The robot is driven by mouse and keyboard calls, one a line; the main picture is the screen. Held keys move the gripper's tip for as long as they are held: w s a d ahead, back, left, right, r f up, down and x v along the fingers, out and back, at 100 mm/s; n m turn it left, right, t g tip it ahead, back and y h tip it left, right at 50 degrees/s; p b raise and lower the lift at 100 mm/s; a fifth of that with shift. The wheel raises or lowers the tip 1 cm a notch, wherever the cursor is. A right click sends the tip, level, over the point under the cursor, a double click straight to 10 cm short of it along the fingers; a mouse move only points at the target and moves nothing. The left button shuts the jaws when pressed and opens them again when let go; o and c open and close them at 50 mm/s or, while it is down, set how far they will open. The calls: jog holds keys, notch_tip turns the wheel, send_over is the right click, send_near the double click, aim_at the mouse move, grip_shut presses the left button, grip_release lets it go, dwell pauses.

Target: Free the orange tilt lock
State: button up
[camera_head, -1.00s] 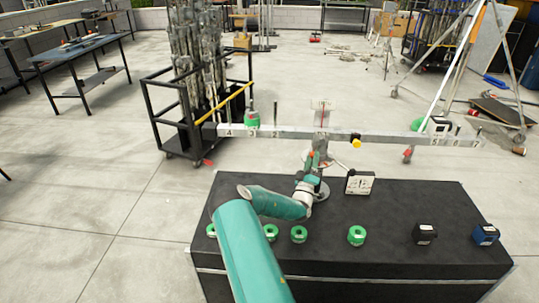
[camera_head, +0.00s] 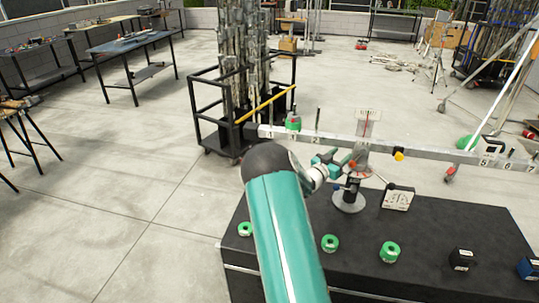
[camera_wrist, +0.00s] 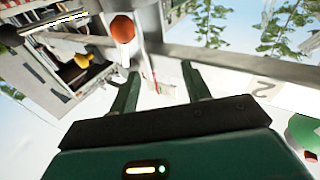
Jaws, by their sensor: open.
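An orange knob (camera_wrist: 123,29), which looks like the tilt lock, shows near the top of the wrist view. In the head view a small red-orange part (camera_head: 352,163) sits at the stand just under the long grey beam (camera_head: 430,158), close to my gripper (camera_head: 338,158). In the wrist view my gripper (camera_wrist: 160,70) is open, with nothing between its fingers. The stand's round base (camera_head: 348,201) is on the black table (camera_head: 320,270).
A yellow knob (camera_head: 398,154) is on the beam, right of the stand. A white dial box (camera_head: 397,197), green rings (camera_head: 390,252) and dark blocks (camera_head: 462,260) stand on the table. A green weight (camera_head: 293,122) is on the beam's left part. A black cart (camera_head: 235,120) stands behind.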

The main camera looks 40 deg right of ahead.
jog(key=s+a+r+m+y, duration=0.1)
jog(key=a+r+m+y, duration=0.1)
jog(key=a, duration=1.2)
jog(key=w+a+r+n+t+y, duration=0.2)
jog(key=w+a+r+t+y, duration=0.1)
jog(key=a, duration=0.3)
jog(key=w+a+r+n+t+y, duration=0.2)
jog(key=w+a+r+t+y, duration=0.1)
jog(key=a, duration=0.4)
jog(key=shift+w+a+r+t+y, duration=0.2)
jog(key=shift+w+a+t+y, duration=0.1)
jog(key=shift+w+t+y, duration=0.25)
jog(key=shift+s, duration=0.1)
